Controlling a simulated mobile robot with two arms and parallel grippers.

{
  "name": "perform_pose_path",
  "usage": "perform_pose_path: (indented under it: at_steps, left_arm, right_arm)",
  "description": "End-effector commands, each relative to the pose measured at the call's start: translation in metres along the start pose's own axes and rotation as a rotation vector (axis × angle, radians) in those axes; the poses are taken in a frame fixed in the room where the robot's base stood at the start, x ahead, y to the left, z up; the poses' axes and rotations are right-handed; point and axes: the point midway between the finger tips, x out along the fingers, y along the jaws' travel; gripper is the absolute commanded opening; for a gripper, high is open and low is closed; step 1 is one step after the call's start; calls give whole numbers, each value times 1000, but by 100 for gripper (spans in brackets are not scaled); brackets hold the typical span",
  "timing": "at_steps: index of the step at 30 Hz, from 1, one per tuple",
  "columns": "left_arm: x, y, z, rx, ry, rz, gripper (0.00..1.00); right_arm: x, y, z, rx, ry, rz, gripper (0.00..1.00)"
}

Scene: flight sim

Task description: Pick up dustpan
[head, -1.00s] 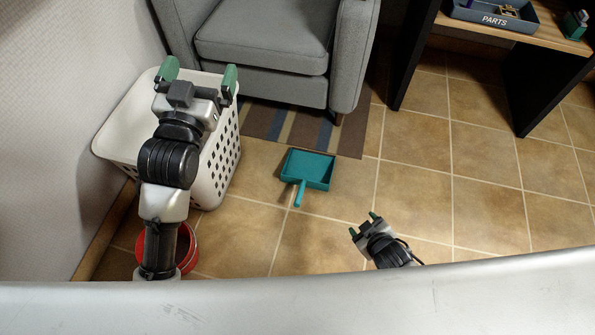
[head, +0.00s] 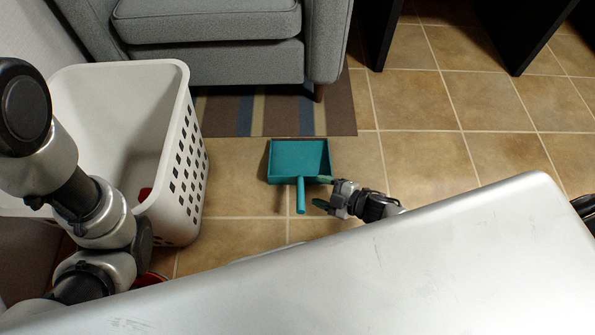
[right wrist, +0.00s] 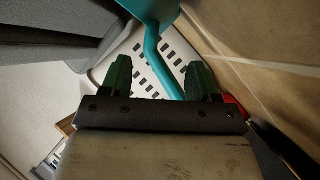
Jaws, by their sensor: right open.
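The teal dustpan (head: 298,158) lies on the tiled floor in the head view, its handle (head: 301,197) pointing towards me. My right gripper (head: 322,192) is open and empty just right of the handle, with its green fingertips pointing left at it. In the right wrist view the handle (right wrist: 153,50) shows in the gap between the two green fingers (right wrist: 160,78). I cannot tell whether it lies between them or just beyond. My left arm shows at the left of the head view, but its gripper is out of view.
A white laundry basket (head: 173,160) stands left of the dustpan. A grey armchair (head: 215,60) and striped rug (head: 270,117) are behind it. A red thing (head: 152,279) shows partly at lower left. Dark desk legs (head: 378,35) stand at back right. Floor to the right is clear.

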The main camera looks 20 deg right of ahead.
Motion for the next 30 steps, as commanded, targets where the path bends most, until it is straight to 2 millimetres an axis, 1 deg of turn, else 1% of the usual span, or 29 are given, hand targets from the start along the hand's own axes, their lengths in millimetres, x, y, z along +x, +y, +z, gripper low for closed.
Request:
perform_pose_path:
  at_steps: [1, 3, 8, 15, 18, 22, 28, 29, 30]
  left_arm:
    - [-7, 2, -3, 0, 1, 1, 100]
    - [-8, 2, -4, 1, 4, 2, 100]
    - [-10, 3, -7, 2, 7, 4, 100]
    - [-36, 8, -15, 2, 6, 4, 100]
    - [-42, 10, -17, 2, 6, 4, 100]
    - [-44, 10, -18, 2, 7, 4, 100]
    - [-43, 10, -18, 1, 6, 4, 100]
    - [-43, 10, -18, 1, 6, 4, 100]
    - [-43, 10, -18, 1, 6, 4, 100]
  right_arm:
    - [10, -2, 3, -2, 3, 1, 61]
    - [18, -2, 2, -1, 1, 1, 61]
    - [27, 0, 1, -1, 0, 0, 61]
    - [57, 5, 4, -2, 2, 3, 61]
    - [69, 5, 3, -1, 1, 1, 61]
    - [76, 7, 2, 0, -2, 1, 61]
    - [76, 8, 1, 1, -2, 1, 61]
    - [76, 8, 1, 1, -2, 1, 59]
    - [76, 8, 1, 1, -2, 1, 53]
